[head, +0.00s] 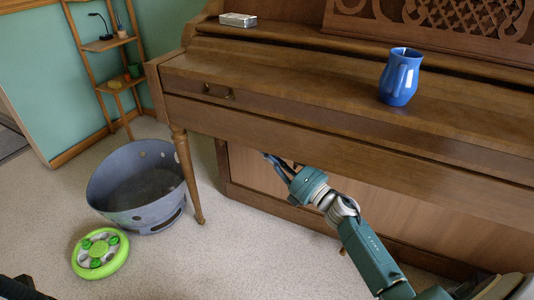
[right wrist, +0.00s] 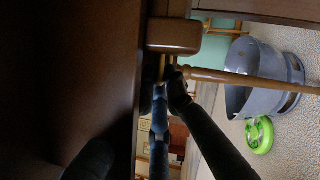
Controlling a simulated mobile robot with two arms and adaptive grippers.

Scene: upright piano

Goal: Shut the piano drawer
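My right gripper (head: 278,166) is below the piano's front edge, to the right of and lower than the handle. Its dark fingers are apart and empty. In the right wrist view one finger (right wrist: 205,128) shows near the middle, by the dark wooden underside. A dark part of mine is cut off at the head view's lower left corner; its fingers are unclear.
A blue mug (head: 400,78) and a small metal box (head: 238,19) stand on the piano. A turned leg (head: 187,174) stands below its left end. A grey tub (head: 140,190) and a green round toy (head: 100,253) are on the carpet. A wooden shelf (head: 108,45) is behind.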

